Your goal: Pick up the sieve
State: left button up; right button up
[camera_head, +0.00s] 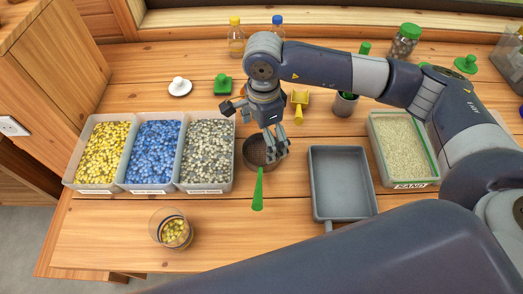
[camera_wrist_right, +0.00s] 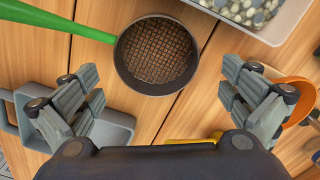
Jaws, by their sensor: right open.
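The sieve is a round dark pan with a brown mesh and a green handle (camera_head: 258,190). In the head view it lies on the wooden table between the bin of grey pebbles and the grey tray. In the right wrist view its mesh (camera_wrist_right: 157,50) shows whole, with the handle running off to the upper left. My right gripper (camera_head: 277,150) is over the sieve's bowl and partly hides it. In the right wrist view the right gripper (camera_wrist_right: 162,98) is open, its fingers wide apart on either side and clear of the sieve. My left gripper is not in view.
Bins of yellow, blue and grey pebbles (camera_head: 207,188) stand left. A grey tray (camera_head: 344,212) and a sand box (camera_head: 431,182) are right. A glass of yellow pebbles (camera_head: 172,230) stands in front. Bottles, jars and small tools line the back. Table around the handle is clear.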

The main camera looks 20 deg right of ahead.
aim_at(263, 154)
jog(key=f, duration=0.2)
jog(key=f+p, duration=0.1)
jog(key=shift+s+f+p, duration=0.2)
jog(key=shift+f+p, duration=0.1)
jog(key=shift+f, duration=0.65)
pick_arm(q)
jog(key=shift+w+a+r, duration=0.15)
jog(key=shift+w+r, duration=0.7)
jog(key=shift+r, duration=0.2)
pick_arm(e)
jog(key=c, duration=1)
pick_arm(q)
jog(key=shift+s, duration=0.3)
pick_arm(e)
jog(key=shift+c, duration=0.2)
